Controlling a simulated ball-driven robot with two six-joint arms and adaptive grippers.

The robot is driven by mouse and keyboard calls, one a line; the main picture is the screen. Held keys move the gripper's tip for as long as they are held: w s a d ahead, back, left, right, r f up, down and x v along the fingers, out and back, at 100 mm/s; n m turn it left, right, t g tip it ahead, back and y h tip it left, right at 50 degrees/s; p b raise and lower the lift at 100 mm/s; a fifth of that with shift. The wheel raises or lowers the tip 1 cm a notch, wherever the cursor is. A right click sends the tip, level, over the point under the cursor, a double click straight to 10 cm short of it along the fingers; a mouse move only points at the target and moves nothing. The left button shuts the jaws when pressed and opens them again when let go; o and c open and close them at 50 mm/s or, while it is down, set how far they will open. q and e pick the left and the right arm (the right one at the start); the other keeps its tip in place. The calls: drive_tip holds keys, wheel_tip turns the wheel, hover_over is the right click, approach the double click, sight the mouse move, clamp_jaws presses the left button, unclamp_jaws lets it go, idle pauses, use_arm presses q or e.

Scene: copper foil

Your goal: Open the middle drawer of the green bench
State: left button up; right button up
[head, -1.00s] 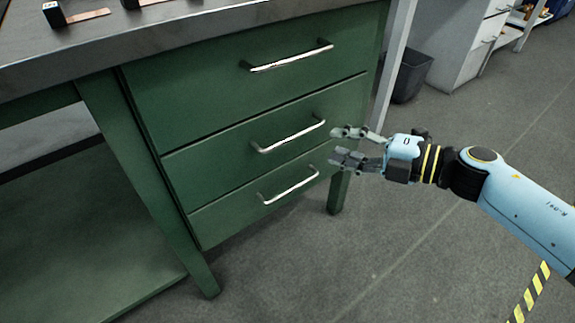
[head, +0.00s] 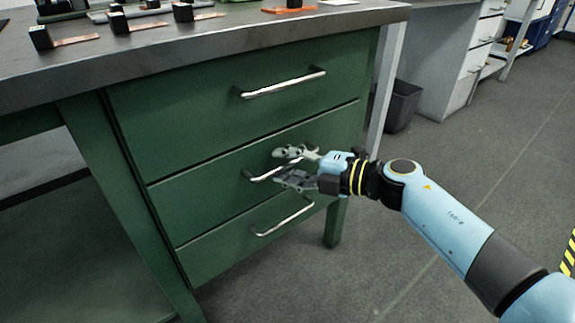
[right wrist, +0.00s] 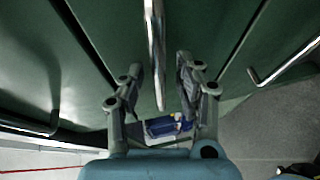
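The green bench (head: 130,200) has three stacked drawers, all flush with its front. The middle drawer (head: 190,200) is shut, and its metal bar handle (head: 261,173) is partly hidden behind my right gripper (head: 279,167). In the right wrist view the handle (right wrist: 155,50) runs between the two fingers of the right gripper (right wrist: 158,85), with a gap on both sides. The right gripper is open. I cannot tell whether the fingertips reach past the bar. My left gripper is in neither view.
The top drawer handle (head: 283,83) is above and the bottom drawer handle (head: 284,218) below. Small black blocks with copper strips (head: 122,23) lie on the bench top. A dark bin (head: 402,106) stands behind at the right. The floor (head: 430,150) at the right is clear.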

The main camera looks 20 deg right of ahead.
clamp_jaws()
idle(0.3)
drive_tip(key=shift+s, duration=0.1)
